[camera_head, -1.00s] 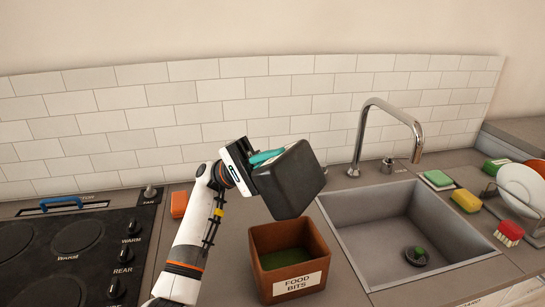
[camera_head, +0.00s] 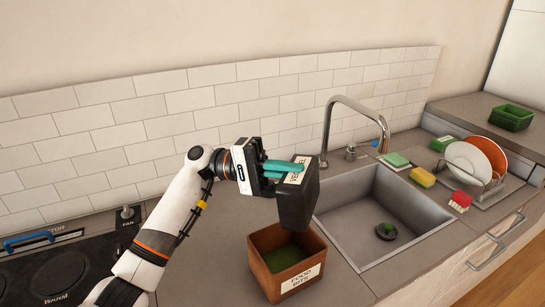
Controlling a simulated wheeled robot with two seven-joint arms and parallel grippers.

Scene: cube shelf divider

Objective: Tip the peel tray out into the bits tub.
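The dark peel tray (camera_head: 295,210) is held in the air and tilted, with a white label partly showing on its upper side. My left gripper (camera_head: 280,171), with teal fingers, is shut on the tray's upper left edge. The brown bits tub (camera_head: 260,266), labelled FOOD BITS, stands on the counter just below the tray. Dark green shows inside the tub. The tray is apart from the tub, its lower end above the tub's back right rim. The tray's inside is hidden, and I cannot tell whether it holds peel. My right gripper is out of view.
A grey sink (camera_head: 375,220) with a tall tap (camera_head: 355,110) lies right of the tub. Sponges, a red brush (camera_head: 460,201) and a dish rack with plates (camera_head: 468,160) stand beyond it. A black hob (camera_head: 60,270) is at left.

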